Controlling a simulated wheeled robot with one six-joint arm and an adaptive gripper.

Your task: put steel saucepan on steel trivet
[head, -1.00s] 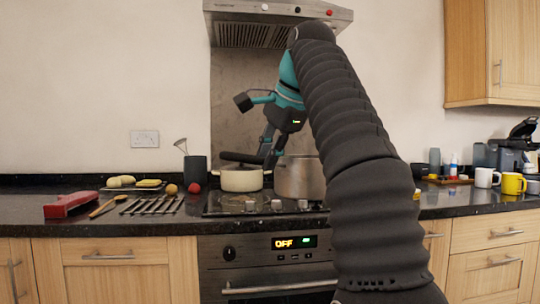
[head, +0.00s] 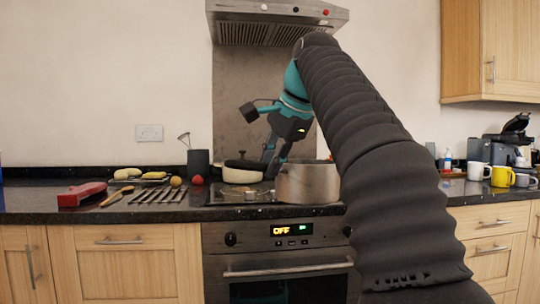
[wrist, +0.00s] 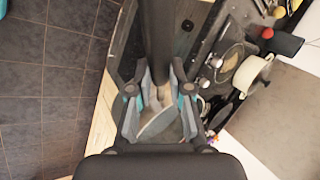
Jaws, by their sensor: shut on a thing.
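The steel saucepan (head: 307,184) is a wide grey pot at the front right of the hob in the head view. My gripper (head: 270,170) is at its left side, shut on its dark handle (head: 243,165), which points left. In the wrist view the handle (wrist: 156,35) runs up from between my fingers (wrist: 157,85). The saucepan looks level; whether its base clears the hob is unclear. The steel trivet (head: 158,194), a row of dark parallel bars, lies bare on the counter left of the hob.
A cream pot (head: 241,175) stands behind on the hob, also in the wrist view (wrist: 252,75). A red box (head: 82,194) and wooden spoon (head: 117,196) lie left of the trivet. A red ball (head: 197,180), a brown ball (head: 176,181) and a utensil pot (head: 198,162) stand behind it.

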